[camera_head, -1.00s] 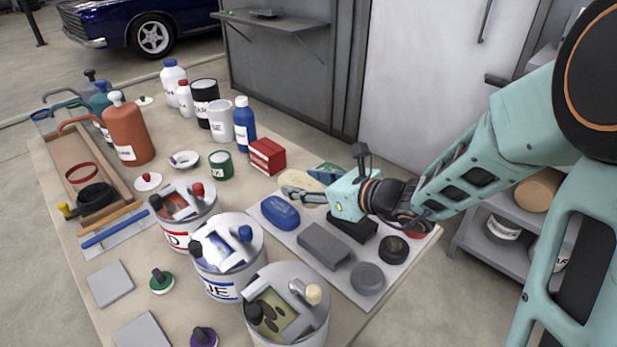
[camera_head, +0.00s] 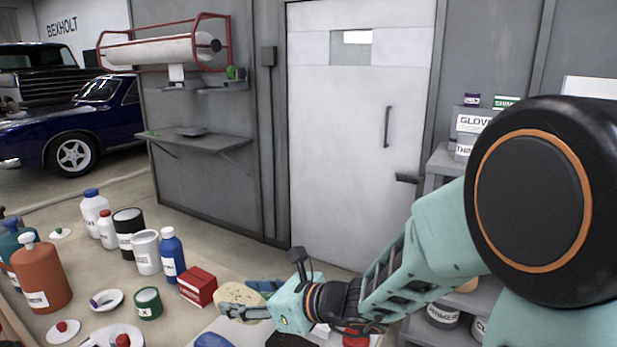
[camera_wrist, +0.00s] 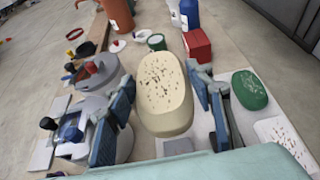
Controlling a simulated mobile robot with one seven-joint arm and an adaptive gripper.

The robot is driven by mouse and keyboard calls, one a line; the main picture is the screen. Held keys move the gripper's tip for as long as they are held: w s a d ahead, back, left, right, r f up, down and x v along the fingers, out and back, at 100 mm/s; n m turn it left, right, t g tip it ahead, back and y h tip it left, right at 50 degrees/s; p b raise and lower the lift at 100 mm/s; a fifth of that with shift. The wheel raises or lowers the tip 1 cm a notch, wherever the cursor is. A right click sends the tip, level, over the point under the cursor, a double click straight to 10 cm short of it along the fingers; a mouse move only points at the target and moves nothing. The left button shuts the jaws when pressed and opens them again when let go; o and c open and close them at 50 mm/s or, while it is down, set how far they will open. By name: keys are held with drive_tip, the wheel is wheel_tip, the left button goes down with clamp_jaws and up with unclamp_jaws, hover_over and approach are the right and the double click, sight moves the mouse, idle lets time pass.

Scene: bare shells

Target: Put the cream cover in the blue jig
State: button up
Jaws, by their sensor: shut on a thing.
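The cream cover (camera_head: 238,297) is a pale oval shell with dark specks. It fills the middle of the wrist view (camera_wrist: 163,90). My gripper (camera_head: 246,308) is shut on it, with a blue finger pad along each long side in the wrist view (camera_wrist: 163,105). The cover appears held above the bench's mat. My left finger is close to the cans in the picture.
A red box (camera_head: 198,287) stands just beyond the cover, with a green can (camera_head: 147,303) and several bottles further left. A green shell (camera_wrist: 250,90) lies right of my gripper.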

drive_tip(key=w+d+f+b, duration=0.1)
drive_tip(key=d+f, duration=0.3)
drive_tip(key=d, duration=0.5)
drive_tip(key=d+f+m+t+b, duration=0.1)
drive_tip(key=d+f+b, duration=0.15)
drive_tip(key=d, duration=0.65)
drive_tip(key=w+d+f+b, duration=0.1)
drive_tip(key=d+f, duration=0.3)
drive_tip(key=d, duration=0.5)
wheel_tip(320, 180, up, 14)
drive_tip(key=p, duration=2.1)
drive_tip(key=shift+s+a+h, duration=0.15)
drive_tip(key=shift+a+h, duration=0.15)
drive_tip(key=shift+f, duration=0.2)
